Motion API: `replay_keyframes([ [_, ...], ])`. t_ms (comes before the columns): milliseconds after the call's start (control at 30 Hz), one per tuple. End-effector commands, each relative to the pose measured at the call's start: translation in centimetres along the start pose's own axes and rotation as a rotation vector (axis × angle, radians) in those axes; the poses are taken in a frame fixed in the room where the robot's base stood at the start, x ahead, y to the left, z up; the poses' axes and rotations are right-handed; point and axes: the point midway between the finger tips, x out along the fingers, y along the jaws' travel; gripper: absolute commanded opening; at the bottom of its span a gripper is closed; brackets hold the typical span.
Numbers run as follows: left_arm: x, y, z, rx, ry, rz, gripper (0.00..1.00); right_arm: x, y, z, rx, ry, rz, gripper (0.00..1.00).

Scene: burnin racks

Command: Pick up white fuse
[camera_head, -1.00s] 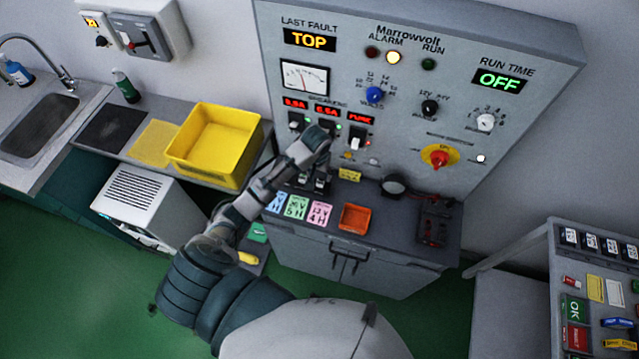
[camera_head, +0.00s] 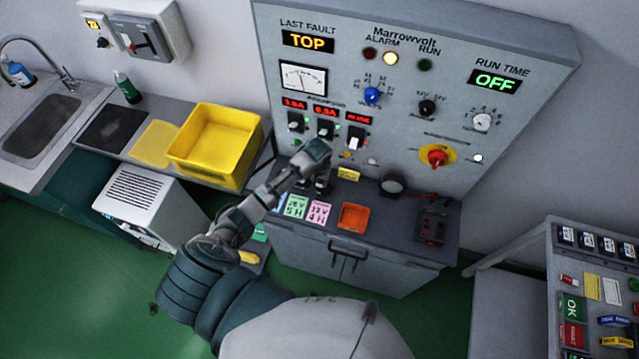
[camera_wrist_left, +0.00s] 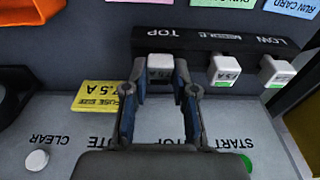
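A white fuse (camera_wrist_left: 160,66) sits in the slot marked TOP of a black fuse holder (camera_wrist_left: 205,42) in the left wrist view. My left gripper (camera_wrist_left: 160,80) has its two fingers on either side of this fuse, with a small gap seeming to show on each side. Two more white fuses stand in the holder, a middle one (camera_wrist_left: 223,70) and one at the LOW end (camera_wrist_left: 274,70). In the head view my left gripper (camera_head: 320,178) points down at the counter below the panel and mostly hides the holder. My right gripper is not in view.
The control panel (camera_head: 455,95) rises behind the holder. A yellow FUSE SIZE 7.5 A label (camera_wrist_left: 98,96) lies beside it. An orange tray (camera_head: 354,216), coloured cards (camera_head: 318,212) and a black round object (camera_head: 392,185) share the counter. A yellow bin (camera_head: 213,145) stands left.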

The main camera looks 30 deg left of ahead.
Motion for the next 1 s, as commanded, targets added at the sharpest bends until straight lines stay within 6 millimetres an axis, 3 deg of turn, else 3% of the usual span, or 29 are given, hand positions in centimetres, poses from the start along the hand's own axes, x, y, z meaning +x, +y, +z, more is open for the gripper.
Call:
replay_keyframes([
  [433,-0.3,-0.2,-0.1,0.0,-0.001,0.009,0.04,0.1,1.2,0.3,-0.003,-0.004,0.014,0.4],
  [700,-3.4,-0.2,-0.5,0.001,0.002,0.007,0.04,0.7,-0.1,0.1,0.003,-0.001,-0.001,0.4],
  [1000,-4.8,2.5,6.4,0.005,-0.002,0.008,0.04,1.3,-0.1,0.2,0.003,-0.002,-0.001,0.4],
])
